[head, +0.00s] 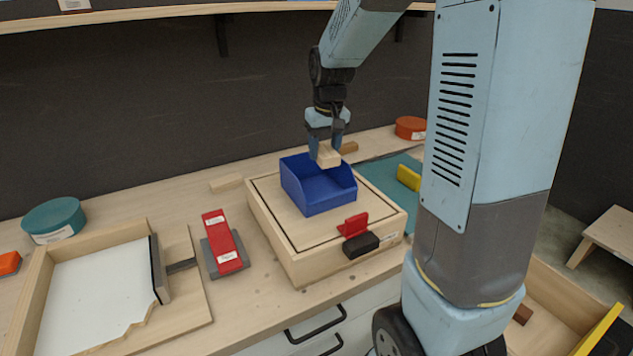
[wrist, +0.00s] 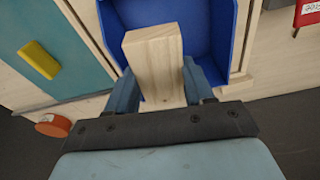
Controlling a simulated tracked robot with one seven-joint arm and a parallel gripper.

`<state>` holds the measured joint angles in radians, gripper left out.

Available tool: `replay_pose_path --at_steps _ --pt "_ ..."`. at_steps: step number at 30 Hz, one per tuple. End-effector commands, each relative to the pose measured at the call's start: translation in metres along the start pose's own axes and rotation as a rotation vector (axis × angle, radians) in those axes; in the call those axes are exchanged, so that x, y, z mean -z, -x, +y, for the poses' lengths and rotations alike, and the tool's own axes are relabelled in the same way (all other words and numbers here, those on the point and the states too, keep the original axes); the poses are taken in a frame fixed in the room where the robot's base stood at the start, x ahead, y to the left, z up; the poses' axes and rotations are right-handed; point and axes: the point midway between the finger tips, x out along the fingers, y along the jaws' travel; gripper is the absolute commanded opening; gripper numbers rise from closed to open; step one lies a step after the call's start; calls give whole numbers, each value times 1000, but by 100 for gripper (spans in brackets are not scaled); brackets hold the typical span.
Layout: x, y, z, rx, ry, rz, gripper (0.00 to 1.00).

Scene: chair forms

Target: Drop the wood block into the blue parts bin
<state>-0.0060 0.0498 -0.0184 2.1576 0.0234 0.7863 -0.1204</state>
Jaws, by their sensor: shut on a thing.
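The blue parts bin (head: 318,195) stands on a raised wooden box in the middle of the bench in the head view. Its wall also shows in the wrist view (wrist: 240,40). My gripper (head: 326,150) is shut on the light wood block (head: 328,157) and points down over the bin's back part. In the wrist view the block (wrist: 155,60) sits between the two fingers (wrist: 160,90), with blue bin surfaces behind it. How far the block is above the bin floor is hard to tell.
The wooden box (head: 300,262) has a red clip (head: 353,224) and a black block (head: 361,244) at its front. A red-and-grey piece (head: 223,245) lies left of it. A yellow block (head: 409,177) lies on a teal mat (head: 376,178) at right. An orange tin (head: 411,127) stands behind.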

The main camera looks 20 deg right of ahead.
Motion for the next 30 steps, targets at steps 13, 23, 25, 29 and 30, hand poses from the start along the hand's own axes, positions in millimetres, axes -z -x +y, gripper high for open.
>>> replay_pose_path --at_steps 13,23,25,29,30 --pt "-3 -19 0 0 1 0 22" --pt "-2 -19 0 0 1 1 69" --pt "-2 -19 0 0 1 1 75" --pt "-2 -19 0 0 0 0 82" --pt "-2 -19 0 0 0 0 82"
